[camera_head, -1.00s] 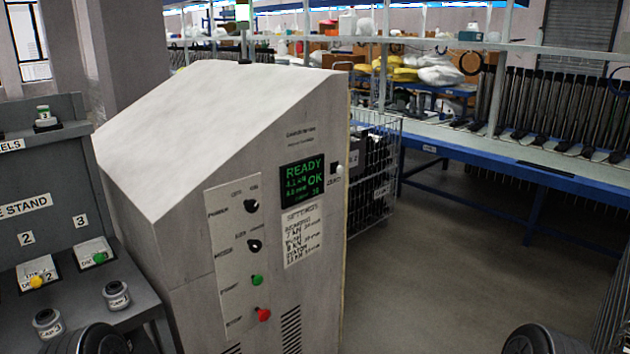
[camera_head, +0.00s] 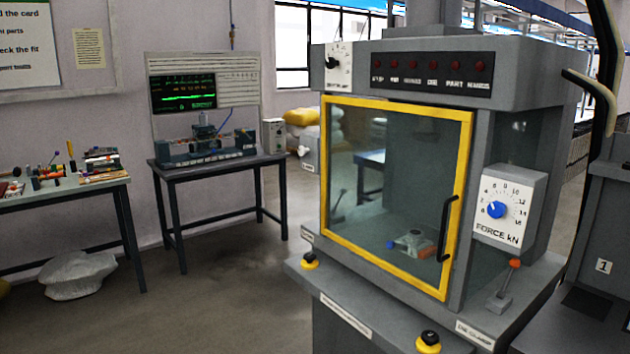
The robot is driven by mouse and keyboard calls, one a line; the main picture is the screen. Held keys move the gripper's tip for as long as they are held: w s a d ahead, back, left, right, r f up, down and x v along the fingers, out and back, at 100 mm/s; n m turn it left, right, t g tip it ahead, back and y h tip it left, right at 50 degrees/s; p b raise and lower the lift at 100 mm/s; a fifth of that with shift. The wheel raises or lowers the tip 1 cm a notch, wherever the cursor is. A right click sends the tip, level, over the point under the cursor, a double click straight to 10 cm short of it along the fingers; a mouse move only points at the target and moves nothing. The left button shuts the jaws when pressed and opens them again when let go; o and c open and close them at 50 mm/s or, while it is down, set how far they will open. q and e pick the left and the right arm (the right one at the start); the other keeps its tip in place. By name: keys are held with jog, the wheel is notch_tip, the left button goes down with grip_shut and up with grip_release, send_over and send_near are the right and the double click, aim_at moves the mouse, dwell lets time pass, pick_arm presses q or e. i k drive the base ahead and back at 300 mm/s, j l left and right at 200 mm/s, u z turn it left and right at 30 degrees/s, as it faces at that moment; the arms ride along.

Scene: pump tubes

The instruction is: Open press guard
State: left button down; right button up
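The press (camera_head: 498,123) stands in the right half of the head view. Its guard (camera_head: 335,171) is a clear panel in a yellow frame, and it looks closed across the front. A black vertical handle (camera_head: 448,228) sits on the guard's right side. Behind the panel a small grey and orange part is dimly visible low down. Neither of my grippers shows in this view.
A blue force dial (camera_head: 496,209) and a red-tipped lever (camera_head: 508,279) are right of the guard. Yellow-based knobs (camera_head: 428,342) sit on the front ledge. A table with a test device (camera_head: 206,147) stands at back left.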

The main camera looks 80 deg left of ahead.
aim_at(467, 118)
jog(key=u, duration=2.5)
